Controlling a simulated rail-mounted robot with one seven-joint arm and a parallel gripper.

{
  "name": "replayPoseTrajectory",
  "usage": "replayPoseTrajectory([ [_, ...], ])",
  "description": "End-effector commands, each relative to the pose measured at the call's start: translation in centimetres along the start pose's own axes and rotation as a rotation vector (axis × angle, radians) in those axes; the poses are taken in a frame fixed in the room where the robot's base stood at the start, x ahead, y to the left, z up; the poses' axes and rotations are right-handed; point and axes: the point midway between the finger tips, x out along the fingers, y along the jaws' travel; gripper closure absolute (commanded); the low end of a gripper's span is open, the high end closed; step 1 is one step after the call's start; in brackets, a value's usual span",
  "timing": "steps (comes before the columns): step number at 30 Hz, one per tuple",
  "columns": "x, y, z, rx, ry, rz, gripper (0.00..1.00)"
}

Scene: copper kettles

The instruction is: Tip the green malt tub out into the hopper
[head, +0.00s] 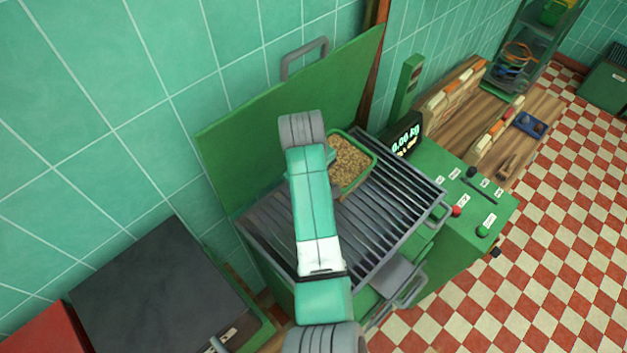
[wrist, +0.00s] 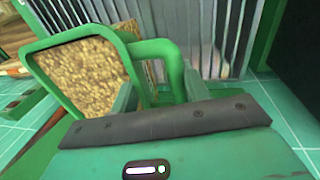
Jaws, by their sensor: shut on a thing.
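The green malt tub (head: 373,157) is full of tan grain and looks about upright above the slatted grate (head: 385,213) of the green hopper. The tub also shows in the wrist view (wrist: 130,37), with the grain close to its rim. My gripper (wrist: 155,95) is shut on the tub's green handle, at the tub's side. In the head view my arm hides the gripper and the left part of the tub. The grate's bars show beyond the tub in the wrist view, and I see no grain on them.
The hopper's green lid (head: 290,125) stands open against the tiled wall. A display (head: 405,140) stands behind a control panel (head: 465,200) with buttons at the right. A wooden bench (head: 535,110) lies beyond it. A dark flat top (head: 155,290) is at the lower left.

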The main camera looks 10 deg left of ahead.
Motion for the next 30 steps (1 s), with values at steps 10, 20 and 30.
replayPoseTrajectory([
  [10,-0.1,0.1,0.5,0.078,0.435,0.008,1.00],
  [20,0.0,0.1,1.1,0.124,0.693,0.013,1.00],
  [30,0.7,-0.1,2.0,0.160,0.906,0.014,1.00],
])
